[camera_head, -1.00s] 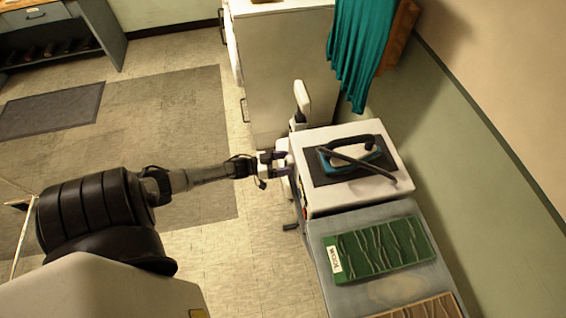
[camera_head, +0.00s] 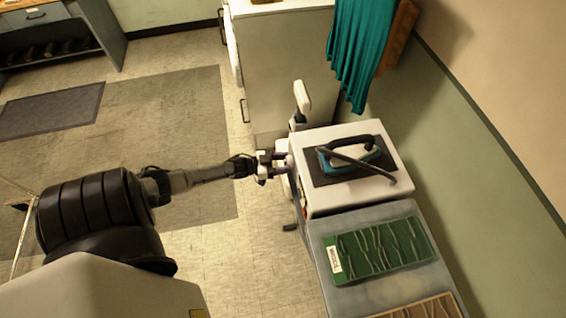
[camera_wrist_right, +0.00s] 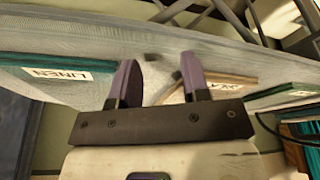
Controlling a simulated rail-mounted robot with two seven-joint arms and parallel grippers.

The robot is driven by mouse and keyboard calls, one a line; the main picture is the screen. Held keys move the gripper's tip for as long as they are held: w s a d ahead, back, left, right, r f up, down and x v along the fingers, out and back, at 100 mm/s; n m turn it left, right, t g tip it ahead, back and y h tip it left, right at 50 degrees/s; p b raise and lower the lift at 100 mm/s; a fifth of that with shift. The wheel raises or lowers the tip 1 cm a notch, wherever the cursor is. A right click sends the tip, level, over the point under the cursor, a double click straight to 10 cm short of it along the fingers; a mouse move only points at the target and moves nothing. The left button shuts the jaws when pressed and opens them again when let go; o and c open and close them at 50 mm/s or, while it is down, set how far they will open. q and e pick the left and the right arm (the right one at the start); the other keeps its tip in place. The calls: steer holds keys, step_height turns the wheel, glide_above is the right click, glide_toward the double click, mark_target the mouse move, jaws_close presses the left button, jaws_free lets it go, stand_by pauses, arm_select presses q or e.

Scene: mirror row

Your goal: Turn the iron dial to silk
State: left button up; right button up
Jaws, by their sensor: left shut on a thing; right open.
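The iron (camera_head: 350,157), with a teal body and dark handle, rests on a dark pad on top of a white box-shaped unit (camera_head: 325,197). My left gripper (camera_head: 284,164) reaches in from the left to the unit's left side. It is shut on a small knob there, which looks to be the iron dial. The fingers cover most of the dial, and its marks and pointer cannot be read. My right gripper (camera_wrist_right: 158,72) is open in the right wrist view, with nothing between its fingers.
A grey board (camera_head: 320,245) beside the unit bears a green panel (camera_head: 383,250) with pale strips. The right wrist view shows a panel labelled LINEN (camera_wrist_right: 55,74). A white cabinet (camera_head: 285,80) and a hanging teal cloth (camera_head: 358,50) stand behind.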

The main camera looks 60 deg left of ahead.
arm_select(q)
steer(key=shift+r+m+g, duration=0.1)
steer(key=shift+m+g, duration=0.2)
steer(key=shift+m, duration=3.2)
steer(key=o, duration=0.9)
steer(key=shift+s+a, duration=0.1)
steer(key=shift+p+v, duration=1.35)
steer(key=shift+v, duration=5.5)
